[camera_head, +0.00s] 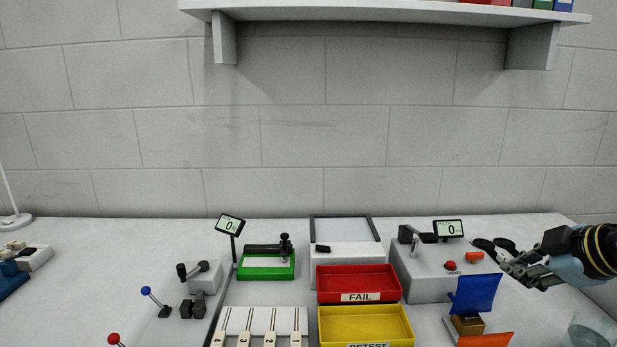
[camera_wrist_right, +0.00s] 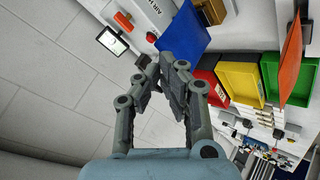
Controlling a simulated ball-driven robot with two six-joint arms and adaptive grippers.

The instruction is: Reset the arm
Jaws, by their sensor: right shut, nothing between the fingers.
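My right gripper (camera_head: 508,264) comes in from the right edge, its fingers pointing left above the right part of the bench. It is shut and empty. In the right wrist view the gripper (camera_wrist_right: 164,72) shows with its fingertips close together and nothing between them. A grey box (camera_head: 415,283) with a red button, an orange switch and a small dark lever stands left of the gripper. A display (camera_head: 448,229) reading 0 sits at its back. A blue flap (camera_head: 475,294) stands just below and left of the gripper. My left gripper is not in view.
A red FAIL tray (camera_head: 357,271) and a yellow RETEST tray (camera_head: 366,324) stand mid-bench. A green fixture (camera_head: 266,270) and a second display (camera_head: 229,224) are left of them. An orange flap (camera_head: 486,341) is at the front right. A shelf (camera_head: 380,10) hangs on the wall.

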